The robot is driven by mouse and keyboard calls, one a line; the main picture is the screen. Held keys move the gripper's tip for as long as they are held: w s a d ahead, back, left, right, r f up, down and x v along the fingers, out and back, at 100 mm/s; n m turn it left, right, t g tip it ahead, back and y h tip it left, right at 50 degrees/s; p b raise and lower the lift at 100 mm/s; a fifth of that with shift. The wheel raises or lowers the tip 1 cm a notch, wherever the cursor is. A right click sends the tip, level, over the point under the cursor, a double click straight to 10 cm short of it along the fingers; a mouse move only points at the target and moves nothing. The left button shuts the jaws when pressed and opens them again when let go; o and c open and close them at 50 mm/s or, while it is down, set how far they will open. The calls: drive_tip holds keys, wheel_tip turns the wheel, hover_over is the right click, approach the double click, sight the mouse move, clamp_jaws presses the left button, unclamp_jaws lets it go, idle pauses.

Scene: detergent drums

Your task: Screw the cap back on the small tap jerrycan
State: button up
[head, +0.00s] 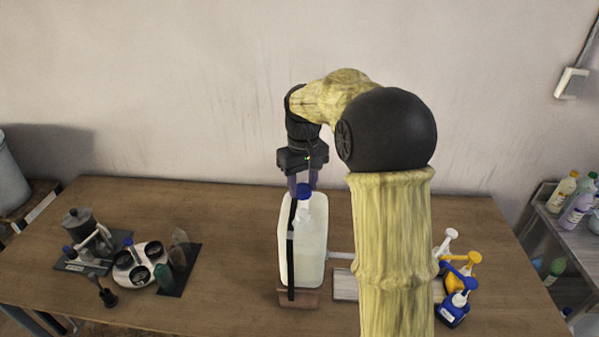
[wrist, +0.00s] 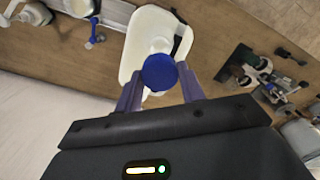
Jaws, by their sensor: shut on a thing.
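The small tap jerrycan (head: 312,250) is a whitish translucent container with a dark strap down its left side. It stands upright near the middle of the table, and its pale body also shows in the wrist view (wrist: 146,28). My gripper (head: 303,187) points down over its top. Its purple fingers are shut on the blue cap (wrist: 160,72), one finger on each side. In the head view the blue cap (head: 304,191) is right at the top of the jerrycan's pale neck. I cannot tell whether cap and neck touch or whether the threads are engaged.
A round tray with black cups (head: 142,264), a grey canister (head: 78,222) and small bottles stand at the left. Pump bottles (head: 456,300) stand at the right, partly behind my arm. A shelf with bottles (head: 578,205) is at the far right. The table between the left group and jerrycan is clear.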

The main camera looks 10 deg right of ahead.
sight(303, 208)
drive_tip(key=shift+s+r, duration=0.15)
drive_tip(key=shift+s, duration=0.05)
drive_tip(key=shift+w+f+b, duration=0.1)
drive_tip(key=shift+f+b, duration=0.2)
drive_tip(key=shift+f, duration=0.05)
wheel_tip(303, 208, down, 3)
drive_tip(key=b, duration=0.3)
drive_tip(key=shift+f, duration=0.65)
drive_tip(key=shift+f+b, duration=0.35)
drive_tip(key=shift+f, duration=1)
idle(2.7)
drive_tip(key=m+p, duration=0.1)
drive_tip(key=m, duration=0.4)
drive_tip(key=shift+f+m, duration=0.1)
drive_tip(key=shift+m, duration=0.3)
